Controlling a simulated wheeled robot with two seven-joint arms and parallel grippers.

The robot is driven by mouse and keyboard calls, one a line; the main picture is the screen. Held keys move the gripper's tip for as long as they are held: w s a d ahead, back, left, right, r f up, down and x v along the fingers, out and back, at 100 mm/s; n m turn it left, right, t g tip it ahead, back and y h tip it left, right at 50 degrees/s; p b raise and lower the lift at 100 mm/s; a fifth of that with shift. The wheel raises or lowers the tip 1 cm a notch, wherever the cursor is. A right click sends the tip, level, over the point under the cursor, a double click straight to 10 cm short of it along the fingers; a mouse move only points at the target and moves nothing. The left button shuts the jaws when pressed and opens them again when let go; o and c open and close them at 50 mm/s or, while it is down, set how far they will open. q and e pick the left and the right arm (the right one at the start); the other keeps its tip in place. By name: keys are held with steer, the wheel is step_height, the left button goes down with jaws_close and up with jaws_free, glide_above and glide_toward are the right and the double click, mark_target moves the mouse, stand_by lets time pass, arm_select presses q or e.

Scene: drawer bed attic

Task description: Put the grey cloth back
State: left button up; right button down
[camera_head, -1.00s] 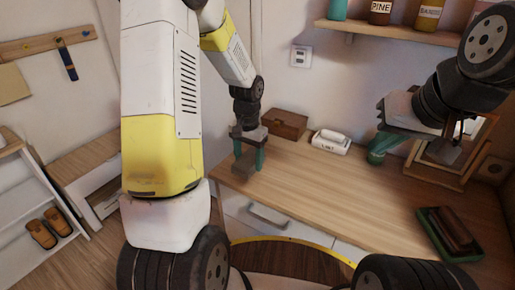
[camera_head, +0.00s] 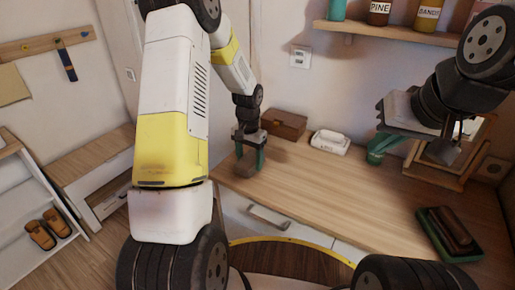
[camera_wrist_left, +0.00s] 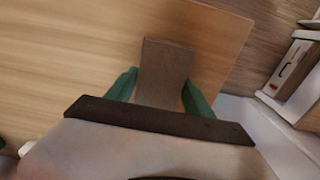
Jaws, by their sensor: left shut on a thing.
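The grey cloth (camera_head: 246,167) looks like a folded, grey-brown rectangular pad. It is at the left end of the wooden desk top (camera_head: 335,190). My left gripper (camera_head: 250,158) points down and is shut on it. In the left wrist view the cloth (camera_wrist_left: 165,72) sits between the two green fingers and reaches out past them, over the wood near a corner of the desk top. I cannot tell whether it touches the wood.
A brown box (camera_head: 284,123) and a white labelled container (camera_head: 330,142) stand at the desk's back. A green tray (camera_head: 470,252) with a dark brown object (camera_head: 450,230) lies at the right front. A wooden-framed stand (camera_head: 435,182) is at the right. The desk's middle is clear.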

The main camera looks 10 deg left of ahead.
mark_target(249, 159)
arm_select(q)
steer(key=o, duration=1.2)
steer(key=s+r+t, duration=0.1)
steer(key=s+r, duration=0.1)
steer(key=r, duration=0.7)
steer(key=s+r, duration=0.2)
steer(key=r, duration=0.8)
steer(key=s+r+n+t, duration=0.1)
steer(key=s+r, duration=0.2)
steer(key=s, duration=0.3)
steer(key=s+d+r+n+t+h, duration=0.1)
steer(key=s+r+t, duration=0.1)
steer(key=s, duration=0.5)
steer(key=s+d+r+n+t+h, duration=0.1)
steer(key=s+r+t, duration=0.1)
steer(key=s+r, duration=0.2)
steer(key=shift+s+d, duration=0.15)
steer(key=shift+s, duration=1.45)
